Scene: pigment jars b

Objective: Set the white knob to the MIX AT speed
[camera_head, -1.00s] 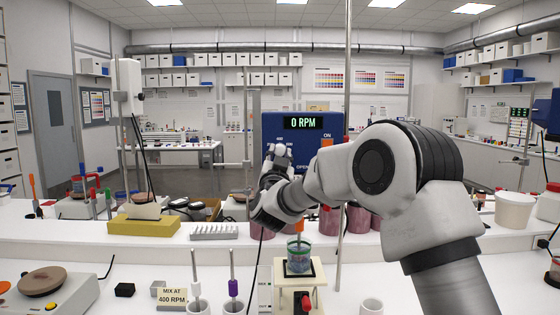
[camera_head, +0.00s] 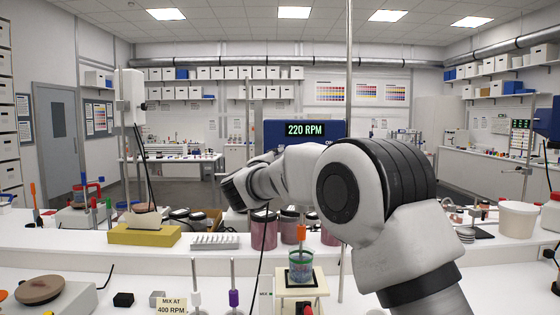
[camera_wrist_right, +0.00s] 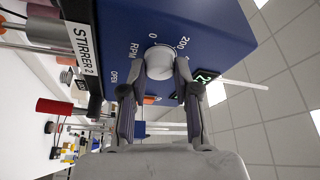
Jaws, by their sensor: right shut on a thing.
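The white knob (camera_wrist_right: 160,62) sits on the blue stirrer housing (camera_wrist_right: 215,35), with dial marks 0 and 200 showing in the right wrist view. My right gripper (camera_wrist_right: 156,80) is shut on the knob, one finger on each side. In the head view my right arm hides the knob and most of the stirrer front. The stirrer display (camera_head: 305,130) reads 220 RPM. A card (camera_head: 171,306) at the lower left reads MIX AT 400 RPM. My left gripper is not in view.
A glass pot (camera_head: 300,266) stands on a small stand below the stirrer, under an orange piece on the shaft. A tall metal rod (camera_head: 349,90) rises nearby. Dark red jars (camera_head: 264,232) stand behind. A white rack (camera_head: 210,241) is at left.

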